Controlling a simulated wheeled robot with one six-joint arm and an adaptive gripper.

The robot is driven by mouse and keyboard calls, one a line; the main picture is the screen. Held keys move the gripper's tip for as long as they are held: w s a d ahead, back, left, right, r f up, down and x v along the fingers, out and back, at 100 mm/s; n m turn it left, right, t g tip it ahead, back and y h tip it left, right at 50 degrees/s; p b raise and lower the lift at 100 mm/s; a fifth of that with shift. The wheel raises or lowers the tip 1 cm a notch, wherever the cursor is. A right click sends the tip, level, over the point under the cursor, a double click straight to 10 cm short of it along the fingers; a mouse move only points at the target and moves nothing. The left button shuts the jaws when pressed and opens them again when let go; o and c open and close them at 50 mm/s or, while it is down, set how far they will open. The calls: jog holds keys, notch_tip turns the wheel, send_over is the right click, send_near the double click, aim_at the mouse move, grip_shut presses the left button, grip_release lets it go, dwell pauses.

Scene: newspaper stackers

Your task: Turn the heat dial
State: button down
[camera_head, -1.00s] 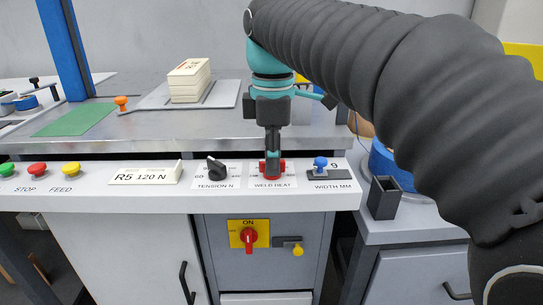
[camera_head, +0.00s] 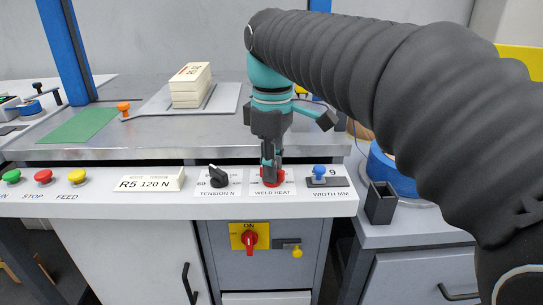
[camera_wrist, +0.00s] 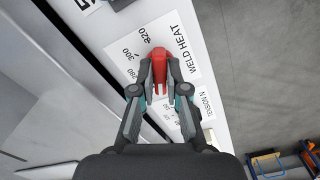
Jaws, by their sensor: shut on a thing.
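The weld heat dial is a red knob (camera_wrist: 158,70) on a white label with numbers around it and the words WELD HEAT. In the head view the red knob (camera_head: 272,181) sits on the sloped front panel, between the tension dial and the width slider, partly hidden by my gripper. My gripper (camera_wrist: 158,80) is shut on the red knob, with one finger on each side of it. In the head view my gripper (camera_head: 271,170) points down onto the knob. Numbers 280, 300 and 320 show beside it in the wrist view; the knob's exact setting is hard to read.
The black tension dial (camera_head: 218,176) is just left and the blue width slider (camera_head: 319,173) just right. Green, red and yellow buttons (camera_head: 77,177) line the panel's left end. A red main switch (camera_head: 250,239) is below. A dark open box (camera_head: 381,204) stands at right.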

jog(key=shift+m+p, duration=0.6)
jog(key=shift+m, duration=1.3)
jog(key=c, duration=1.2)
grip_release()
jog(key=shift+r, duration=0.15)
notch_tip(320, 180, up, 12)
jog(key=shift+f, duration=0.15)
